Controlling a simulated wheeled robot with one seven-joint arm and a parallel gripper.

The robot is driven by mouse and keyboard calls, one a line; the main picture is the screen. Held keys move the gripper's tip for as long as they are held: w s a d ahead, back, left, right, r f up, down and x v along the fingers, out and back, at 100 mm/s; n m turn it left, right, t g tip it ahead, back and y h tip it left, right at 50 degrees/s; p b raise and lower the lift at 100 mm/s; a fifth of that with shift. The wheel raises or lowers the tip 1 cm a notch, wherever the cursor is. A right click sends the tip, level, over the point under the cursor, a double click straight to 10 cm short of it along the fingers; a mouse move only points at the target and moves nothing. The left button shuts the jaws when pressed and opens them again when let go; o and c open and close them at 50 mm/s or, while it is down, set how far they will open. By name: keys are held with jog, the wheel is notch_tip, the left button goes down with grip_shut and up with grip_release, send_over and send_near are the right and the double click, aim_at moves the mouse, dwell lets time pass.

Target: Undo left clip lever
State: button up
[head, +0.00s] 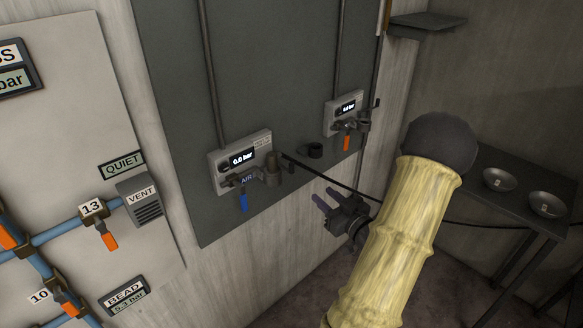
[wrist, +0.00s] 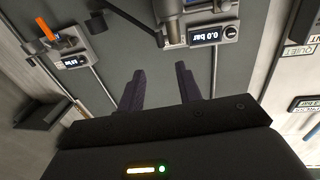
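The left grey gauge box (head: 240,160) reads 0.0 bar and hangs on the dark panel, with a blue handle (head: 243,202) under it. A brownish coupling (head: 271,170) sticks out at its right side. I cannot make out a clip lever on it clearly. In the wrist view, which is turned upside down, this box (wrist: 212,34) and its coupling (wrist: 172,32) show at the top, beyond the fingers. My gripper (head: 326,198) is below and right of the coupling, apart from it. Its two dark fingers (wrist: 160,88) are spread with nothing between them.
A second gauge box (head: 344,108) with an orange handle (head: 347,143) is farther right. A black hose (head: 330,178) runs from near the coupling behind my arm. Metal bowls (head: 499,179) stand on a dark table (head: 495,156) at right. A shelf (head: 428,20) is above.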

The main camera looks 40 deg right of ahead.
aim_at(293, 169)
jog(key=w+p, duration=0.1)
jog(key=w, duration=0.4)
jog(key=w+d+p, duration=0.1)
jog(key=w+p, duration=0.1)
jog(key=w, duration=0.4)
jog(key=w+p, duration=0.1)
jog(key=w, duration=0.4)
jog(key=shift+w+d, duration=0.15)
jog(key=shift+w, duration=0.1)
grip_shut()
